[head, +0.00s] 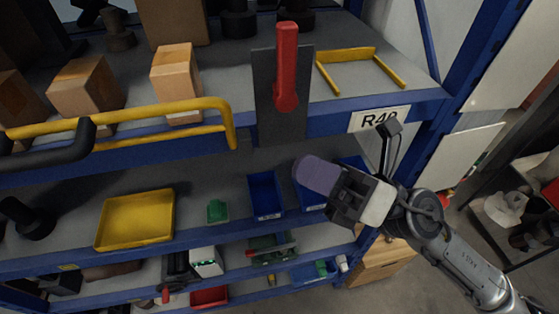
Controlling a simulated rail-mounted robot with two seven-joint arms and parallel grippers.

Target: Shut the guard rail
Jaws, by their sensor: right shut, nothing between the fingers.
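The yellow guard rail (165,108) is a tubular frame along the front edge of the upper shelf at the left. A black curved handle (62,152) is on its left part. Its right end bends down and stops short of a dark plate (265,75). A red lever (286,65) stands upright on that plate. A yellow U-shaped bracket (346,55) is on the shelf to the right of the plate. My right gripper (318,175) is shut and empty, below and right of the lever, apart from it and from the rail. My left gripper is not in view.
Cardboard boxes (85,87) stand on the upper shelf behind the rail. Lower shelves hold a yellow tray (136,220), a blue bin (265,194) and small parts.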

